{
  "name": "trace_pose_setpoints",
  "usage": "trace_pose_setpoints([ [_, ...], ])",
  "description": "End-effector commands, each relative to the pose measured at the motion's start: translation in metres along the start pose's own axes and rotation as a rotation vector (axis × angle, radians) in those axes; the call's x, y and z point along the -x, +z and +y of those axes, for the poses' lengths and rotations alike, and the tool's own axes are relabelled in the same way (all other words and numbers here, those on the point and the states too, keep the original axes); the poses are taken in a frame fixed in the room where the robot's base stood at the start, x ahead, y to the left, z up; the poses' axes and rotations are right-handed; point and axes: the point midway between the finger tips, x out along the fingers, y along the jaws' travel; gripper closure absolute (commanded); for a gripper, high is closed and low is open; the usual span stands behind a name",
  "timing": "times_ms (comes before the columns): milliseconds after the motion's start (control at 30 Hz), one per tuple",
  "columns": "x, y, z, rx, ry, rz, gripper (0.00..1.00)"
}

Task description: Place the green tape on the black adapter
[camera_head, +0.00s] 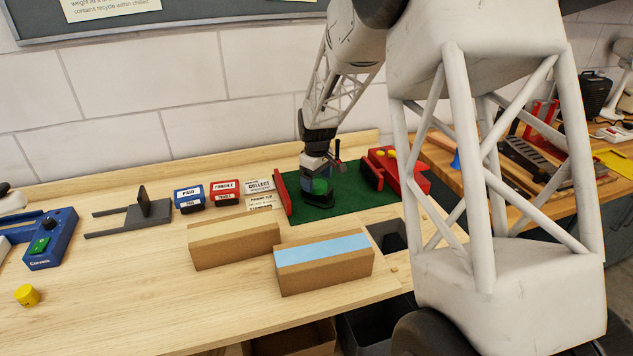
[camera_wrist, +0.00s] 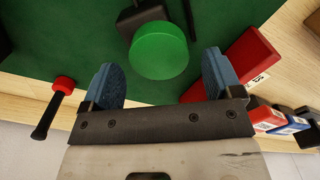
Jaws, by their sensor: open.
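My gripper (camera_wrist: 158,66) is open, its two blue fingers spread on either side of the green tape (camera_wrist: 160,50) with gaps beside it. The tape is a round green disc. A black object (camera_wrist: 141,17), which looks like the adapter, shows past its far edge, partly hidden by the tape. In the head view, my gripper (camera_head: 317,168) points down over the green mat, right at the green tape (camera_head: 320,186). The black adapter (camera_head: 318,203) is directly below the tape, which appears to sit on it. Exact contact is hard to see.
The green mat (camera_head: 362,213) has red blocks at its left (camera_head: 282,193) and right (camera_head: 400,172). Labelled small boxes (camera_head: 224,191) stand left of it. Two cardboard boxes (camera_head: 235,247) (camera_head: 325,276) stand in front. A red-tipped black tool (camera_wrist: 50,108) is near my left finger.

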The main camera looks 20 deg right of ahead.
Motion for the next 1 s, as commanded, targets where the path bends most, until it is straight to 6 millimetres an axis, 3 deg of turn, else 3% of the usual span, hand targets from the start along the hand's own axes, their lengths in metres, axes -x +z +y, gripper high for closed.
trace_pose_setpoints([
  [600,0.090,0.000,0.000,0.000,0.001,0.001,0.15],
  [1000,0.110,0.000,0.000,0.000,0.000,0.000,0.15],
])
